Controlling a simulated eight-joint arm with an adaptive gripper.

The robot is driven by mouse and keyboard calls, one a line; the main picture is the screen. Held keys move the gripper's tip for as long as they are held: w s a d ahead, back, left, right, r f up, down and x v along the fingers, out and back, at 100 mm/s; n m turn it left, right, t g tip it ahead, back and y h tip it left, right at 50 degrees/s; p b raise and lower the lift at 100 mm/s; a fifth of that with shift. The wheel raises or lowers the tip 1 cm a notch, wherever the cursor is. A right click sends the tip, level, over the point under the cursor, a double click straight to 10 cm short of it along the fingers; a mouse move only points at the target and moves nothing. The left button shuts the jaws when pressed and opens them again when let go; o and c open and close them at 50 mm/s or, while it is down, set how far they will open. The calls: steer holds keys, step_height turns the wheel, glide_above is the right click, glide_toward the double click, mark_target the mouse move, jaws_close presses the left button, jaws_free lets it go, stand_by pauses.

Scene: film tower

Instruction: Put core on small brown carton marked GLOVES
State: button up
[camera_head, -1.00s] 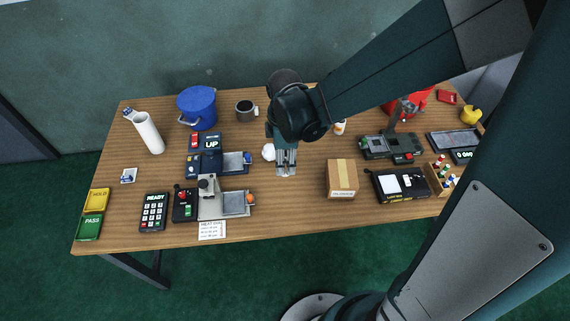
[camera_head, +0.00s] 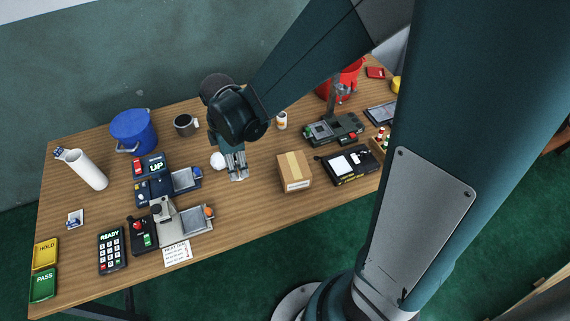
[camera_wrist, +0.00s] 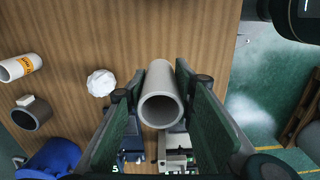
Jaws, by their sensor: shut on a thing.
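The core, a grey hollow tube (camera_wrist: 160,97), is between the fingers of my gripper (camera_wrist: 160,88) in the wrist view, its open end facing the camera. In the head view my gripper (camera_head: 238,172) points down over the middle of the table, shut on the core, which is mostly hidden by the fingers there. The small brown carton (camera_head: 294,170) stands on the table to the right of my gripper, apart from it. It has a paler tape strip and a white label too small to read. The carton cannot be made out in the wrist view.
A crumpled white ball (camera_head: 218,161) lies just left of my gripper. Left are two grey-tray devices (camera_head: 186,180), a blue bucket (camera_head: 134,132) and a white cylinder (camera_head: 88,170). A black device (camera_head: 350,165) stands right of the carton. Bare table lies between gripper and carton.

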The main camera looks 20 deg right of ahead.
steer(key=s+d+r+m+p, duration=0.1)
steer(key=d+r+m+p, duration=0.1)
steer(key=d, duration=0.7)
steer(key=s+d+r+m+p, duration=0.1)
steer(key=d+r+m, duration=0.3)
steer(key=d, duration=0.6)
step_height(320, 180, up, 2)
steer(key=shift+m+p, duration=0.3)
steer(key=shift+p, duration=0.4)
steer(key=shift+d, duration=0.1)
steer(key=shift+w+f+b, duration=0.1)
steer(key=shift+f+b, duration=0.4)
steer(key=shift+f, duration=2.45)
glide_above(294, 165)
steer(key=shift+f+b, duration=0.4)
steer(key=shift+f, duration=1.65)
steer(key=shift+f, duration=0.2)
